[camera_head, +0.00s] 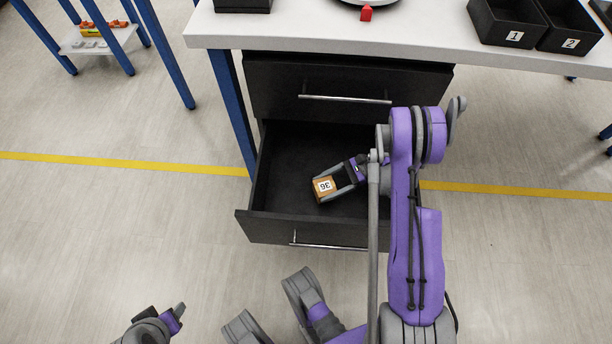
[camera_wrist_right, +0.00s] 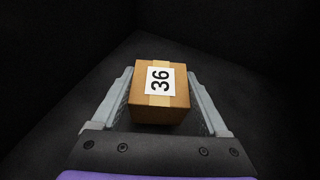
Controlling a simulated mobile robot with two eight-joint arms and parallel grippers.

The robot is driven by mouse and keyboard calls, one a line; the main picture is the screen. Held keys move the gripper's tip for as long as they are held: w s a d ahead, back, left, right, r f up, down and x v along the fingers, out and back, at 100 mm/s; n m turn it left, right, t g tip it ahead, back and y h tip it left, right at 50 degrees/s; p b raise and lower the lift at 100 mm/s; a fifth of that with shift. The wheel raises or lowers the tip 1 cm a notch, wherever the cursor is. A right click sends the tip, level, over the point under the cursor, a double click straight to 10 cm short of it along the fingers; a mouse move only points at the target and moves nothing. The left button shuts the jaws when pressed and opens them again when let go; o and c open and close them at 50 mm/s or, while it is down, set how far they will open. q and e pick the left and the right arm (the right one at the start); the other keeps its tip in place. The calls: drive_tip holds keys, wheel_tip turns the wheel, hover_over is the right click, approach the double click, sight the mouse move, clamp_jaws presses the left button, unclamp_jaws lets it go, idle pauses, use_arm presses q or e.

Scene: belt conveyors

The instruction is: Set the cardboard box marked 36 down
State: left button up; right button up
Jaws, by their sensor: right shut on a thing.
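The cardboard box marked 36 (camera_head: 325,186) is a small brown cube with a white label. It is inside the open lower drawer (camera_head: 290,162), near the drawer's front. My right gripper (camera_head: 329,189) reaches into the drawer and is shut on the box. In the right wrist view the box (camera_wrist_right: 158,100) sits between the two grey fingers (camera_wrist_right: 159,110), with its label facing up. I cannot tell whether its underside touches the drawer floor. My left gripper (camera_head: 174,316) shows partly at the bottom left, away from the drawer; its jaws are unclear.
A closed upper drawer (camera_head: 345,77) hangs above, under a white tabletop (camera_head: 420,38). Black bins marked 1 (camera_head: 514,36) and 2 (camera_head: 570,43) and a red piece (camera_head: 366,13) stand on it. The drawer floor around the box looks empty.

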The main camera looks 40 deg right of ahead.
drive_tip(key=w, duration=0.2)
drive_tip(key=w+a+f, duration=0.1)
drive_tip(key=w, duration=0.1)
drive_tip(key=shift+b, duration=0.35)
drive_tip(key=w, duration=0.1)
drive_tip(key=w+b, duration=0.1)
drive_tip(key=w+f, duration=0.1)
drive_tip(key=w, duration=0.1)
drive_tip(key=shift+a+f, duration=0.1)
drive_tip(key=shift+a, duration=0.3)
drive_tip(key=shift+f, duration=0.1)
drive_tip(key=shift+s, duration=0.1)
drive_tip(key=o, duration=1.3)
drive_tip(key=shift+d, duration=0.15)
drive_tip(key=p+v, duration=0.1)
drive_tip(key=v, duration=0.6)
drive_tip(key=shift+d, duration=0.15)
